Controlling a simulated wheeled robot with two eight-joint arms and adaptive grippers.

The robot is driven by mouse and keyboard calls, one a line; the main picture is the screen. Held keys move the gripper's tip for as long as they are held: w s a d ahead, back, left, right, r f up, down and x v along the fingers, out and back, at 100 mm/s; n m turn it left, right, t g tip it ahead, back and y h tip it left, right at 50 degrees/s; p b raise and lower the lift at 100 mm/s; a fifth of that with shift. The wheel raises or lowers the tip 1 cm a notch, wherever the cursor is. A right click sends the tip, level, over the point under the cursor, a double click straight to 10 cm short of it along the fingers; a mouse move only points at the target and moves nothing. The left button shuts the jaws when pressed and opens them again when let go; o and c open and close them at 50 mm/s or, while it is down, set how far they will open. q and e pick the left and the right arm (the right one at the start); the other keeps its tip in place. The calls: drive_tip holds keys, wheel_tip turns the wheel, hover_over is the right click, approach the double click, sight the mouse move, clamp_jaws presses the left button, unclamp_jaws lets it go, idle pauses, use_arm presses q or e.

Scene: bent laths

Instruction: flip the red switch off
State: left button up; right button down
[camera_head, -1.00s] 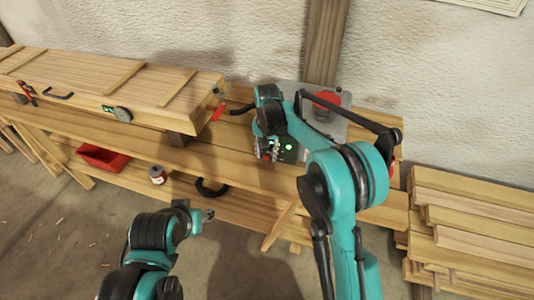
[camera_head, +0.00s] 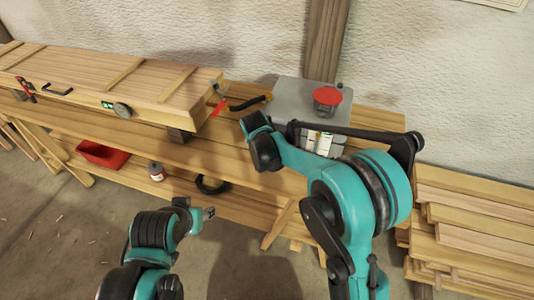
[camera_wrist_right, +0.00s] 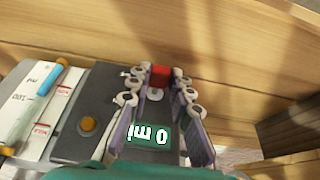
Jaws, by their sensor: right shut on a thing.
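In the right wrist view, the small red switch (camera_wrist_right: 160,75) stands on a dark control box (camera_wrist_right: 74,147) with a green display (camera_wrist_right: 149,136) reading "0 mi". My right gripper (camera_wrist_right: 159,82) has its two fingers on either side of the switch and is shut on it. In the head view my right arm covers this gripper and the switch. My left gripper (camera_head: 208,213) hangs low in front of the bench, apart from everything; its finger gap is too small to judge.
A long wooden box (camera_head: 150,85) lies on the bench at left. A red bin (camera_head: 100,154) and a can (camera_head: 157,172) sit lower. Stacked boards (camera_head: 475,225) stand at right.

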drive_tip(key=shift+s+a+f+t+h+b, duration=0.1)
drive_tip(key=shift+s+f+t+h+b, duration=0.1)
drive_tip(key=shift+f+t+b, duration=0.35)
drive_tip(key=shift+s+a+f+t+h+b, duration=0.1)
drive_tip(key=shift+f+t+h+b, duration=0.2)
drive_tip(key=shift+t, duration=0.35)
drive_tip(key=shift+d+f+t+h+b, duration=0.1)
drive_tip(key=shift+f+t+h+b, duration=0.25)
drive_tip(key=shift+t+b, duration=0.95)
drive_tip(key=shift+w, duration=0.1)
drive_tip(key=c, duration=1.4)
unclamp_jaws()
drive_tip(key=shift+o, duration=0.2)
drive_tip(key=v, duration=1.2)
